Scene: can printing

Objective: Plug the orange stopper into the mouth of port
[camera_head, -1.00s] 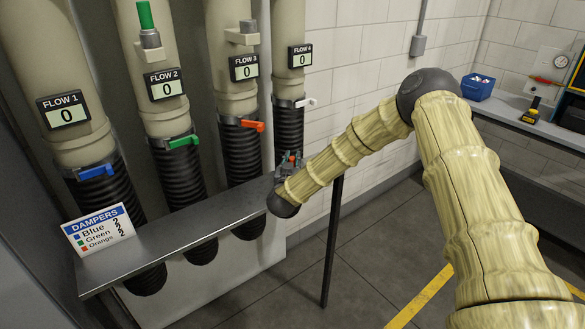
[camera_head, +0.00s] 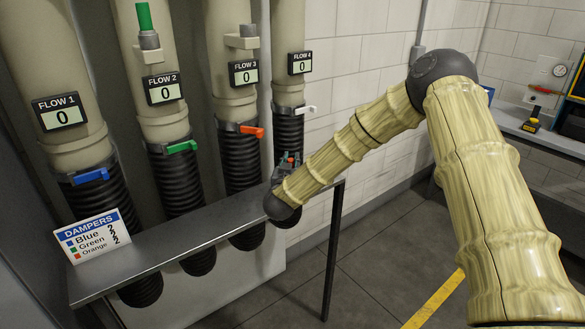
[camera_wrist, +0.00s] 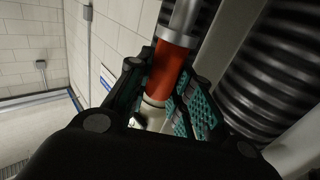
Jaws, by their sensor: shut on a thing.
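The orange stopper (camera_wrist: 172,68) is between my gripper's green-padded fingers in the wrist view, with a metal cylinder extending from its upper end. My gripper (camera_head: 289,160) is shut on it; only a small bit of orange shows there in the head view. The gripper is in front of the fourth pipe's black hose, above the metal shelf. A grey port (camera_head: 245,36) projects from the third pipe, above the FLOW 3 display, up and left of the gripper. A similar port (camera_head: 150,50) on the second pipe holds a green stopper (camera_head: 144,17).
A metal shelf (camera_head: 190,240) runs below the pipes, with a DAMPERS sign (camera_head: 92,236) on its left end. Blue (camera_head: 91,175), green (camera_head: 182,147), orange (camera_head: 252,131) and white (camera_head: 305,110) damper handles stick out. A table leg (camera_head: 332,250) stands below my arm.

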